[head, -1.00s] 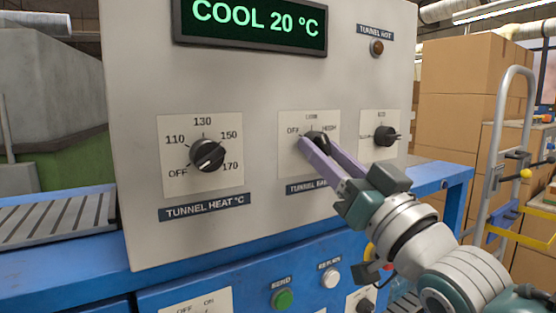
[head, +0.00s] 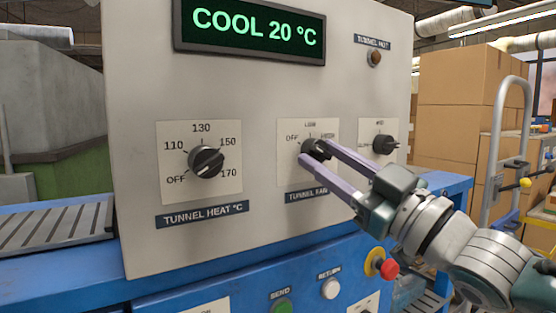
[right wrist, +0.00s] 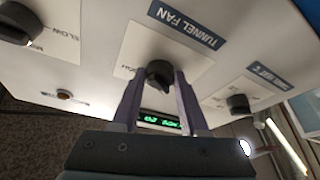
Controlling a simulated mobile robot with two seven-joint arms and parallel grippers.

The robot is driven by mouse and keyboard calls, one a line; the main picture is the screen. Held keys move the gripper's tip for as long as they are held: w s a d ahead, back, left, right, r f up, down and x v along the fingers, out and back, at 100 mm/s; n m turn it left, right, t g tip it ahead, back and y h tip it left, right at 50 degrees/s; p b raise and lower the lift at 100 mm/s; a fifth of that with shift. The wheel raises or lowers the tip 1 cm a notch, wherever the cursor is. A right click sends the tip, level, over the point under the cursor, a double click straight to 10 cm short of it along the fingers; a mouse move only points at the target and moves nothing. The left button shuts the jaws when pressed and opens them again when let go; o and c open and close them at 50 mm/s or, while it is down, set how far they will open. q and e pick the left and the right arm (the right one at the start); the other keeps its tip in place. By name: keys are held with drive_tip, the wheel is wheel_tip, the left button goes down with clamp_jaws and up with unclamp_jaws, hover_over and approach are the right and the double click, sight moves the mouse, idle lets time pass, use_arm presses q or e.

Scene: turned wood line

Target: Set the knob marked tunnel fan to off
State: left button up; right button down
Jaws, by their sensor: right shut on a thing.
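The tunnel fan knob (head: 309,148) is a black knob on a white plate marked OFF, LOW and HIGH, above the label TUNNEL FAN (head: 306,195). My right gripper (head: 313,151) has its two purple fingers on either side of this knob and is shut on it. In the right wrist view the fingers (right wrist: 158,82) flank the dark knob (right wrist: 158,70), and the panel appears upside down. The fingers partly cover the knob, so I cannot tell for sure which mark it points at. My left gripper is not in view.
The tunnel heat knob (head: 206,161) is to the left, and another small knob (head: 385,144) is close on the right. A display (head: 250,31) reads COOL 20 °C. Below are a green button (head: 283,307), a white button (head: 330,289) and a red button (head: 389,269).

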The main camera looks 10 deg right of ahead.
idle(0.3)
drive_tip(key=shift+c, duration=2.1)
unclamp_jaws()
drive_tip(key=shift+s+d+f, duration=0.1)
drive_tip(key=v, duration=0.9)
drive_tip(key=shift+s+d+p, duration=0.15)
drive_tip(key=shift+s+p, duration=0.2)
drive_tip(key=shift+p, duration=0.05)
